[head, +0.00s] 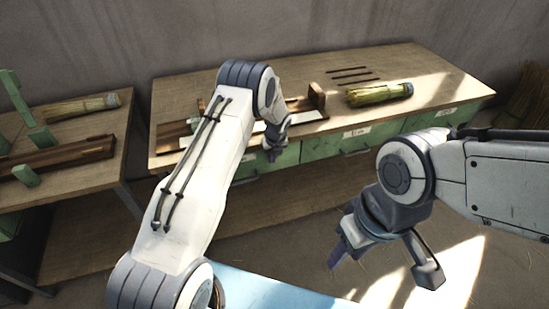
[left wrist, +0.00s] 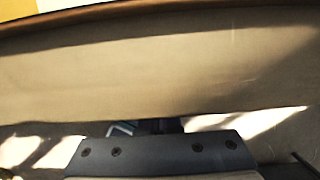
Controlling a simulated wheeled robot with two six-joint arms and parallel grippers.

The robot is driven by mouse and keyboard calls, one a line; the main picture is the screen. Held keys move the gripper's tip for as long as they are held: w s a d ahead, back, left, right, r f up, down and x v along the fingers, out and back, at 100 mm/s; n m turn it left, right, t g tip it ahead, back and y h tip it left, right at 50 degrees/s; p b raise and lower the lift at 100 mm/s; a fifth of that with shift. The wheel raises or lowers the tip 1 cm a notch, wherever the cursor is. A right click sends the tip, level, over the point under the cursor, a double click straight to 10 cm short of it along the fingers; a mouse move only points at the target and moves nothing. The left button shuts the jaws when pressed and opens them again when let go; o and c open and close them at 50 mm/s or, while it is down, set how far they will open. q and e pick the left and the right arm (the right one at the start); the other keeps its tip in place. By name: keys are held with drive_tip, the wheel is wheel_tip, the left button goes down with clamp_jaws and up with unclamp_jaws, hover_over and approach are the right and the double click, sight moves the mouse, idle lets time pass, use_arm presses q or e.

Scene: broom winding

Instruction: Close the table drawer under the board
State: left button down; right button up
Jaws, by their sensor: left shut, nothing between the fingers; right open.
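A wooden table (head: 440,82) with green drawer fronts stands at the back. The board (head: 308,115) lies on its left part, partly hidden by my left arm. Below it is a green drawer front (head: 285,160); my arm covers part of it, and I cannot tell how far it stands out. My left gripper (head: 272,154) is shut and empty, just in front of that drawer front; contact cannot be told. The left wrist view shows a broad beige surface (left wrist: 150,75) beyond the gripper's dark body. My right gripper (head: 340,250) is open and empty, low in front of the table.
A straw bundle (head: 379,93) and several dark rods (head: 350,75) lie on the tabletop. More drawer fronts (head: 430,118) run to the right. A second table (head: 85,180) with wooden and green parts stands at the left. Bare floor lies in front.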

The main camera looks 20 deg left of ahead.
use_arm(q)
drive_tip(key=s+d+r, duration=0.3)
drive_tip(key=s+r, duration=0.2)
drive_tip(key=r, duration=0.4)
drive_tip(key=shift+s+d+r+p, duration=0.2)
drive_tip(key=shift+d+r+p, duration=0.1)
drive_tip(key=shift+d+r, duration=0.1)
